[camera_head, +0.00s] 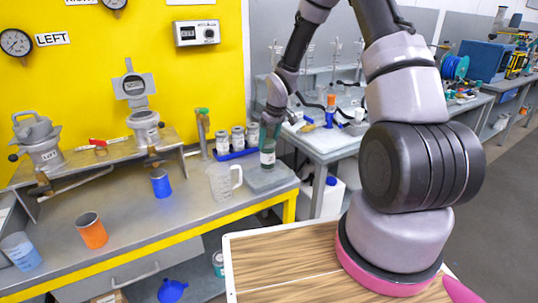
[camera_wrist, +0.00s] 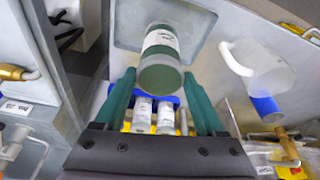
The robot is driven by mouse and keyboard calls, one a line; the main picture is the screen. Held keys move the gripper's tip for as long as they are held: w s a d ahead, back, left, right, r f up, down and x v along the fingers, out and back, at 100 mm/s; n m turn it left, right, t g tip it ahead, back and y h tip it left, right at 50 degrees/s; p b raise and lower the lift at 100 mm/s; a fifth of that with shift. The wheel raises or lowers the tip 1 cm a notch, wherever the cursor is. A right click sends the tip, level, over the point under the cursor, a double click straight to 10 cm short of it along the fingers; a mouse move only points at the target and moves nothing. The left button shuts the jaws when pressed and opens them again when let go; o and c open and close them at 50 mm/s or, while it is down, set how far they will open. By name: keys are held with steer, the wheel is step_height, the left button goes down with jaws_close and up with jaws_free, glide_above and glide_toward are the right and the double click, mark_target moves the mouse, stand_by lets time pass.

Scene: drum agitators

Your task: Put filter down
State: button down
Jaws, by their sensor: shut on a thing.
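My gripper (camera_head: 270,130) is shut on the filter (camera_head: 267,157), a dark green and grey cylinder with a white label. It holds the filter roughly upright over a shallow grey tray (camera_head: 285,180) at the right end of the bench. I cannot tell whether the filter's base touches the tray. In the wrist view, my green fingers (camera_wrist: 159,76) flank the near end of the filter (camera_wrist: 160,46), with the grey tray (camera_wrist: 203,22) behind it.
A clear jug (camera_head: 221,182) stands just left of the tray. A blue holder (camera_head: 235,154) with several labelled jars is behind. A blue cup (camera_head: 160,183) and an orange cup (camera_head: 91,231) stand farther left. Bench between them is clear.

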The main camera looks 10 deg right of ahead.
steer(key=shift+f, duration=2.15)
jaws_free()
steer(key=shift+f, duration=0.1)
steer(key=v, duration=1.2)
step_height(320, 180, up, 10)
steer(key=m+t+h, duration=0.1)
steer(key=m, duration=0.1)
glide_above(268, 150)
steer(key=s+d, duration=0.4)
steer(key=d, duration=0.1)
steer(key=s+r+m+t, duration=0.1)
steer(key=s+r+m, duration=0.3)
steer(key=s+r, duration=0.5)
steer(key=s+d+r+m+t+y, duration=0.1)
steer(key=s+r+m, duration=0.3)
steer(key=s+r, duration=0.6)
steer(key=s+t, duration=0.1)
steer(key=s, duration=0.4)
steer(key=shift+s+r+t+y, duration=0.25)
steer(key=shift+r+t+y, duration=0.05)
